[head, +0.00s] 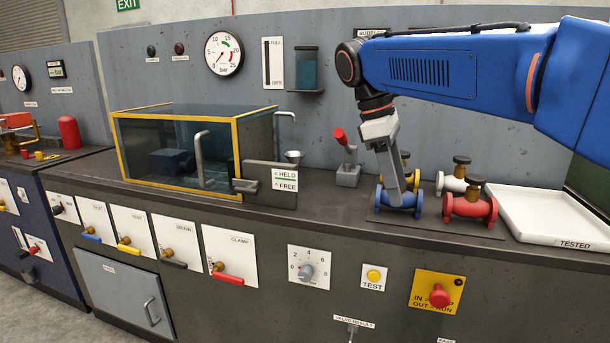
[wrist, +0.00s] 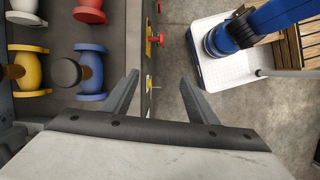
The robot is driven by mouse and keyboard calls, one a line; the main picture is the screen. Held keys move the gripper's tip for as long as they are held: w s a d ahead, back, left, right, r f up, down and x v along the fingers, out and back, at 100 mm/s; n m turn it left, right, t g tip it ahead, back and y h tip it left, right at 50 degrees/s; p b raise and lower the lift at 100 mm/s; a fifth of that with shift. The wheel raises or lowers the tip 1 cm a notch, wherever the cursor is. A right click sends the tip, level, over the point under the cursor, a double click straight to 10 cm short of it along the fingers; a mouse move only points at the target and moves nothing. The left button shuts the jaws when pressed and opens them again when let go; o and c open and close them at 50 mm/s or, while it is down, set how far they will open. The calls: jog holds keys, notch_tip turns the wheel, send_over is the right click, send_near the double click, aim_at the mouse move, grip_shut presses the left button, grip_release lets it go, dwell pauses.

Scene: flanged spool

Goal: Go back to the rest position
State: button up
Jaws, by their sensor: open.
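My gripper (head: 398,190) hangs down at the front of the counter. In the head view it overlaps the blue flanged valve (head: 380,198). The wrist view shows its two fingers (wrist: 160,85) apart, with nothing between them. There the blue valve (wrist: 92,72) lies to the left of the left finger, apart from it. The yellow valve (head: 412,178) stands behind the blue one, partly hidden by my gripper. The red valve (head: 470,207) and the white valve (head: 450,184) stand to the right. All four sit upright on a dark mat.
A white tray (head: 545,238) marked TESTED is at the right end of the counter. A yellow-framed tank (head: 275,150) stands left, with a HELD/FREE box (head: 262,184) in front. A red-handled lever (head: 346,176) rises behind my gripper. Open floor (wrist: 172,130) shows beyond the counter edge.

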jog(key=s+d+f+m+t+y, duration=0.1)
jog(key=s+d+f+m+t, duration=0.1)
jog(key=s+f, duration=0.5)
jog(key=s+d+f+m+t+y, duration=0.1)
jog(key=s+d+f+m, duration=0.3)
jog(key=f, duration=0.5)
jog(key=s+d+f+m+t+y, duration=0.1)
jog(key=s+d+f+m+t, duration=0.1)
jog(key=s+d+f+m, duration=0.2)
jog(key=s+f+m, duration=0.3)
jog(key=s+f, duration=0.1)
jog(key=s, duration=0.2)
jog(key=shift+f+t+y, duration=0.2)
jog(key=shift+t+y, duration=0.1)
jog(key=shift+y, duration=0.1)
